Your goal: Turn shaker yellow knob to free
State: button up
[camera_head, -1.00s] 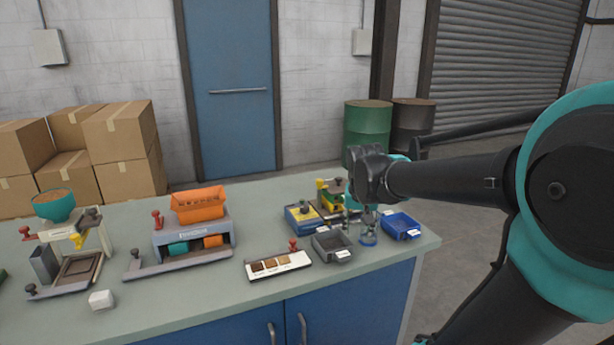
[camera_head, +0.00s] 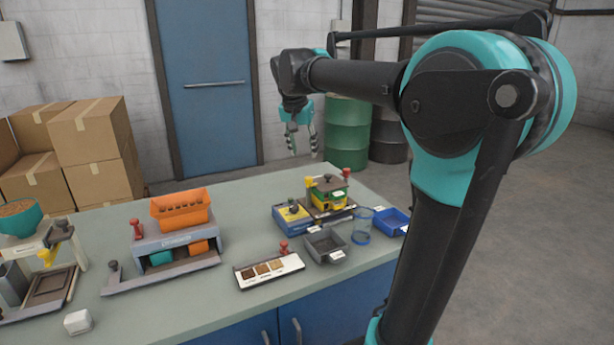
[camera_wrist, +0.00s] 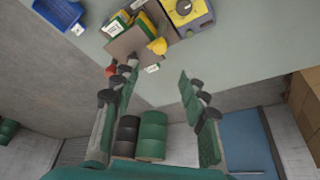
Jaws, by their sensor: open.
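A green and yellow device (camera_head: 327,196) stands at the back right of the table, with a yellow knob (camera_head: 309,183) on its left side. In the wrist view the yellow knob (camera_wrist: 157,46) sticks out beside the green and yellow blocks. A blue box with a yellow top (camera_head: 291,214) stands just left of it; its dial (camera_wrist: 184,7) is at the top of the wrist view. My gripper (camera_head: 303,151) is open and empty, raised above the table's back edge, apart from both devices. Its two fingers (camera_wrist: 155,92) are spread wide. I cannot read any knob markings.
A clear cup with a blue rim (camera_head: 361,226) stands between a grey tray (camera_head: 325,245) and a blue tray (camera_head: 392,221). A sample card (camera_head: 268,270) lies in front. An orange-topped machine (camera_head: 180,238) stands left. Green (camera_head: 347,137) and dark drums stand behind.

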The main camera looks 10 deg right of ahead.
aim_at(309, 178)
jog(key=x, duration=1.2)
jog(key=shift+d, duration=0.1)
jog(key=shift+c, duration=0.2)
grip_shut()
